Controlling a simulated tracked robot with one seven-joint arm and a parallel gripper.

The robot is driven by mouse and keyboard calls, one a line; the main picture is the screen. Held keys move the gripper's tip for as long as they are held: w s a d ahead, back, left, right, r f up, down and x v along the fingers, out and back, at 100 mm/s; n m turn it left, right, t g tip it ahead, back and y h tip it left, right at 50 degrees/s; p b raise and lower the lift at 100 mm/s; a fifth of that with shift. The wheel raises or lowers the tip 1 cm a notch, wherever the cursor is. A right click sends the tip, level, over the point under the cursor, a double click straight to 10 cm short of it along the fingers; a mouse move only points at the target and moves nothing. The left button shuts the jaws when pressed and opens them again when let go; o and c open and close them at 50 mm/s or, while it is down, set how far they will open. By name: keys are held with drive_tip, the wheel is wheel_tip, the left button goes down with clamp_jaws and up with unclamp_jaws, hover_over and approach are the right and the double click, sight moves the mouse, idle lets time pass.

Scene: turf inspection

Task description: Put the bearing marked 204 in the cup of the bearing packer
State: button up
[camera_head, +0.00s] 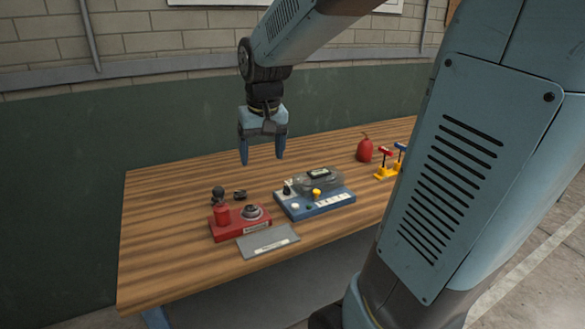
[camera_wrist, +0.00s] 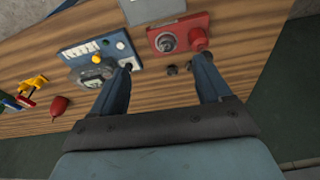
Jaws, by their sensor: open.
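The bearing packer appears to be the red unit (camera_head: 230,230) at the front left of the table. It has a round grey metal cup (camera_head: 251,211) and a red cylinder (camera_head: 221,214). It also shows at the top of the wrist view (camera_wrist: 180,24). A small dark ring-like piece (camera_head: 239,194), perhaps a bearing, lies just behind the unit. In the wrist view small dark pieces (camera_wrist: 172,69) show between my fingers. No 204 marking is legible. My gripper (camera_head: 262,160) is open and empty, pointing down, well above the table behind the red unit.
A blue unit (camera_head: 315,203) with a clear cover and knobs stands right of the red one. A grey plate (camera_head: 268,242) lies in front. A red rounded object (camera_head: 364,150) and yellow stands (camera_head: 386,172) are farther right. The table's left part (camera_head: 160,220) is clear.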

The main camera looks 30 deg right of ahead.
drive_tip(key=s+r+n+t, duration=0.1)
drive_tip(key=s+r+t, duration=0.1)
drive_tip(key=s, duration=1.3)
drive_tip(key=shift+s+r+t, duration=0.15)
drive_tip(key=shift+r+t, duration=0.15)
drive_tip(key=shift+t, duration=0.2)
drive_tip(key=shift+c, duration=0.2)
idle(1.1)
